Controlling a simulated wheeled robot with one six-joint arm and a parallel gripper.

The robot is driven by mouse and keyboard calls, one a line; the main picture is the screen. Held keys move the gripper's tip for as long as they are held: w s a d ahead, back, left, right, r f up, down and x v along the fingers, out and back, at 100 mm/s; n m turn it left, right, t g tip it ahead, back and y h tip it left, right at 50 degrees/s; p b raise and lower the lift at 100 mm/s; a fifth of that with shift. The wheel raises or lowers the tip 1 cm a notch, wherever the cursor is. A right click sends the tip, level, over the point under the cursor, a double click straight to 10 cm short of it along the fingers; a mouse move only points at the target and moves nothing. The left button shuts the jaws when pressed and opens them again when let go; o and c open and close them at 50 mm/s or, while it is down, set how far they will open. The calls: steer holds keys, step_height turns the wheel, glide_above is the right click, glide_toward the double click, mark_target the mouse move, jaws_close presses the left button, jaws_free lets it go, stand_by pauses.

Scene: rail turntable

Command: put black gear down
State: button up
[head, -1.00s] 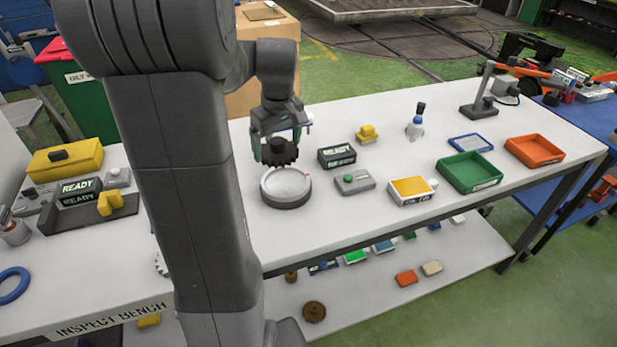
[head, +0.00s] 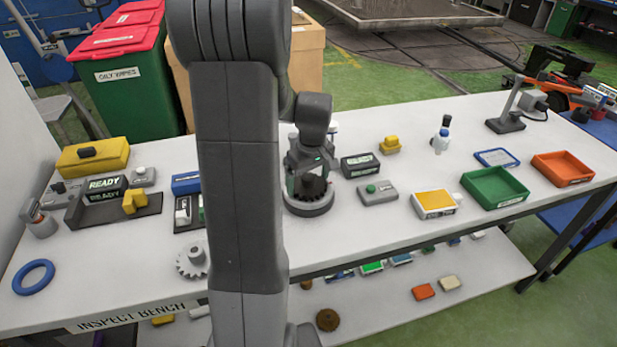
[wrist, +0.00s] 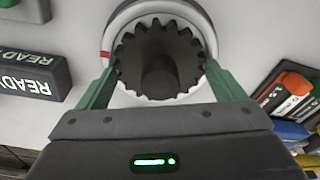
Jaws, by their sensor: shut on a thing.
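The black gear (head: 309,188) is dark and toothed, with a round hub in its middle. My gripper (head: 306,184) is shut on it, with green fingers on either side. In the wrist view the black gear (wrist: 158,62) lies between the two fingertips (wrist: 160,85). The gear is over the round grey and white turntable (head: 310,208) on the bench. The wrist view shows the turntable's pale rim (wrist: 203,25) around the gear. I cannot tell whether the gear touches the turntable's top.
A READY display box (head: 361,165) and a grey box with a green button (head: 377,191) stand right of the turntable. A grey gear (head: 192,260) lies front left. Green (head: 494,203) and orange (head: 562,181) trays stand farther right. The bench's middle right (head: 400,240) is clear.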

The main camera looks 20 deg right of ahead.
mark_target(312, 180)
steer(key=o, duration=1.1)
steer(key=shift+f, duration=0.1)
step_height(312, 180, up, 12)
steer(key=s, duration=0.1)
steer(key=shift+s+d, duration=0.2)
steer(key=shift+s, duration=0.05)
